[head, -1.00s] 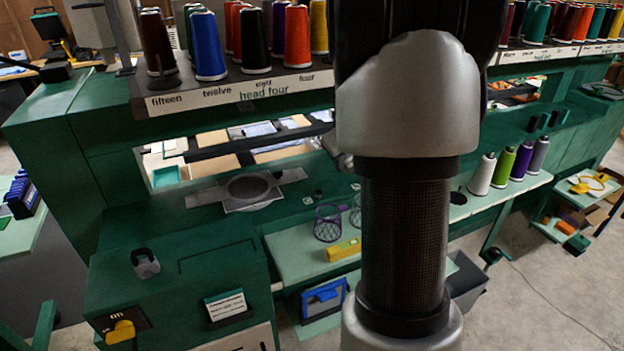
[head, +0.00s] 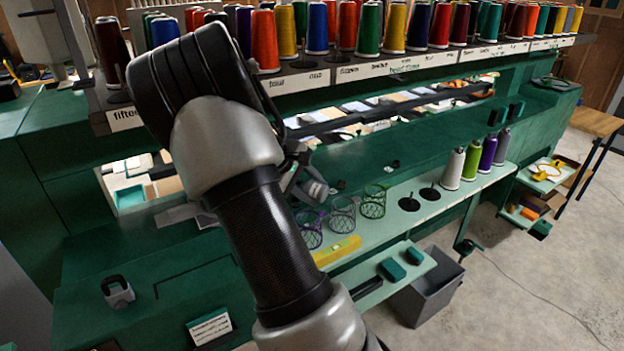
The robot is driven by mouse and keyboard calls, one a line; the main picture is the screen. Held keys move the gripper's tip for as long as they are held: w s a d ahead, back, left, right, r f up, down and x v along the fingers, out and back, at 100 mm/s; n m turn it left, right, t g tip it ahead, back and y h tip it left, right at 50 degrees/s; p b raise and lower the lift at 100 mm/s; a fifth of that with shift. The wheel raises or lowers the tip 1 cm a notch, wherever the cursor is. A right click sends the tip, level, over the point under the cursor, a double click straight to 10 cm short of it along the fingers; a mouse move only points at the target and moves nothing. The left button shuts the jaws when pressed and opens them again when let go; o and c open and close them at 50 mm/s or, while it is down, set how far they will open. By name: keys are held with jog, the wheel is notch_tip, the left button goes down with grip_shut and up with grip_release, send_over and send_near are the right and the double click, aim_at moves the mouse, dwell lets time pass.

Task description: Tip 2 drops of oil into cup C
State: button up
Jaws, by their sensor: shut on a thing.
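Three wire-mesh cups stand in a row on the pale green shelf: a purple one (head: 309,231), a grey one (head: 342,214) and a green one (head: 374,202). I can read no letters on them, so I cannot tell which is cup C. My gripper (head: 318,187) shows partly past my arm, above and just behind the purple and grey cups as seen here. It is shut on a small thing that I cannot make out. I cannot pick out any oil or drops.
A yellow bar (head: 337,251) lies in front of the cups. Several thread cones, one of them white (head: 454,168), stand farther right on the shelf. A rack of cones (head: 397,58) runs above. A grey bin (head: 428,287) stands on the floor below.

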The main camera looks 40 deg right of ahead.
jog(key=shift+f+g, duration=0.15)
jog(key=shift+g, duration=0.15)
jog(key=shift+n+g+h+p, duration=0.3)
jog(key=shift+g+h+p, duration=0.1)
jog(key=shift+p, duration=0.4)
jog(key=shift+r, duration=0.2)
